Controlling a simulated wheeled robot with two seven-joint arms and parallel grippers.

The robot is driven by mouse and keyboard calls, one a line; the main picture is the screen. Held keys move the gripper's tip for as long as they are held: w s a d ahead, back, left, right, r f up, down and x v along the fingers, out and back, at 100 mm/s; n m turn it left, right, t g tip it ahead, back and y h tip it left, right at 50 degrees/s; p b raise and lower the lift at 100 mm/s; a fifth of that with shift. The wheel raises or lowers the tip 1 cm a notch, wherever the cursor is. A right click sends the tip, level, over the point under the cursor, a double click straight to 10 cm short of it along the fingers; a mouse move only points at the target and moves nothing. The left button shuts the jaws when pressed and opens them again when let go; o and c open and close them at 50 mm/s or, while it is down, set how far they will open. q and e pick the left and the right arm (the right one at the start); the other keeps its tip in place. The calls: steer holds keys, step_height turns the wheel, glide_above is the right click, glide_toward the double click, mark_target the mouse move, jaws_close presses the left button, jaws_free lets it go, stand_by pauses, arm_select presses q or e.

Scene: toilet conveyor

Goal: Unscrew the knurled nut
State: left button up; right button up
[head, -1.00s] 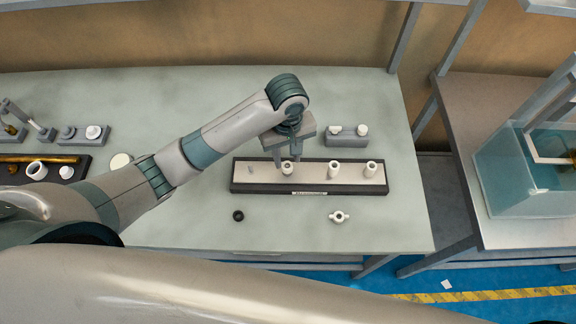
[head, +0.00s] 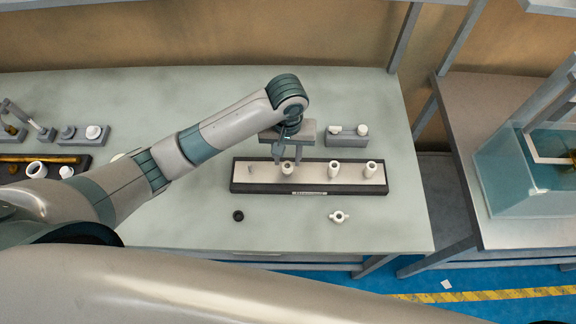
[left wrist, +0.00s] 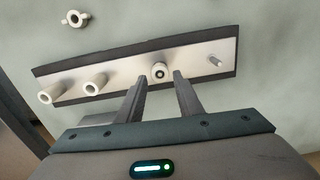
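My left gripper (head: 288,160) hangs over the dark-edged board (head: 345,187), with its fingers pointing down at a short white round fitting (head: 287,170). In the left wrist view the gripper (left wrist: 160,75) is open. One finger is on each side of the white fitting (left wrist: 159,71), with visible gaps. The fitting has a dark centre. I cannot make out knurling on any piece, so I cannot tell for sure which one is the knurled nut. A dark ring (head: 238,215) and a white winged nut (head: 339,216) lie on the table in front of the board. My right gripper is not in view.
Two taller white tubes (head: 334,169) (head: 370,169) stand to the right on the board, and a thin peg (left wrist: 216,60) stands at its other end. A grey block (head: 347,141) with white parts is behind. The front right table surface (head: 395,225) is clear.

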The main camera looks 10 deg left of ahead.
arm_select(q)
steer(key=m, duration=0.3)
steer(key=shift+m, duration=0.8)
steer(key=m, duration=0.4)
steer(key=shift+m, duration=0.3)
steer(key=shift+f, duration=0.2)
steer(key=shift+f, duration=1.3)
